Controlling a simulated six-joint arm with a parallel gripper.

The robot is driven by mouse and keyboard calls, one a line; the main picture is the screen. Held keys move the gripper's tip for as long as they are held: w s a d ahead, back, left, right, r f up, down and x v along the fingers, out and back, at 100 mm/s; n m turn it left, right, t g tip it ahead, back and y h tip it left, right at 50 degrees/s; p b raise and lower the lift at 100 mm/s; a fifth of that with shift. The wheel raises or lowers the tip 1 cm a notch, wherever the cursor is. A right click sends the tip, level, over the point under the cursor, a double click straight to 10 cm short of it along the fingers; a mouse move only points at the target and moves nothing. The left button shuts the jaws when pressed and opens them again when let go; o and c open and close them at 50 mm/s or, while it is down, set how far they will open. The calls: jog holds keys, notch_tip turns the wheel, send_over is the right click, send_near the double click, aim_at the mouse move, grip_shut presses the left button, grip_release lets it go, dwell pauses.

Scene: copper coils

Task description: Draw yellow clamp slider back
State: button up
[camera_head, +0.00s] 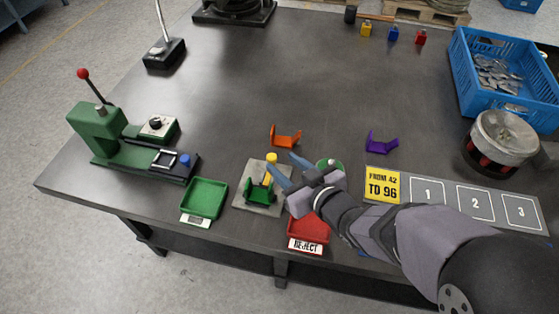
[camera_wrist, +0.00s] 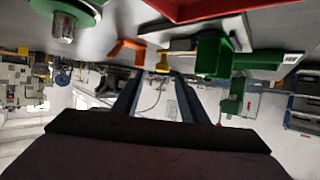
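The yellow clamp slider (camera_head: 269,170) stands on a grey plate (camera_head: 241,204), beside a green bracket (camera_head: 260,193). My gripper (camera_head: 281,162) is open, its two blue-grey fingers apart, just right of the slider in the head view. I cannot tell whether a finger touches it. In the wrist view, which looks upside down, a yellow part (camera_wrist: 163,66), apparently the slider, shows beyond and between the fingertips (camera_wrist: 157,78). Nothing is seen held. The green bracket (camera_wrist: 213,54) is to its right there.
A red REJECT tray (camera_head: 308,230) lies below my gripper, and a green round part (camera_head: 328,165) is close to its right. An orange bracket (camera_head: 285,137) is behind. A green tray (camera_head: 205,196) and green press (camera_head: 98,135) are left. The table's back middle is clear.

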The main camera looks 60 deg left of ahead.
jog(key=shift+v, duration=1.15)
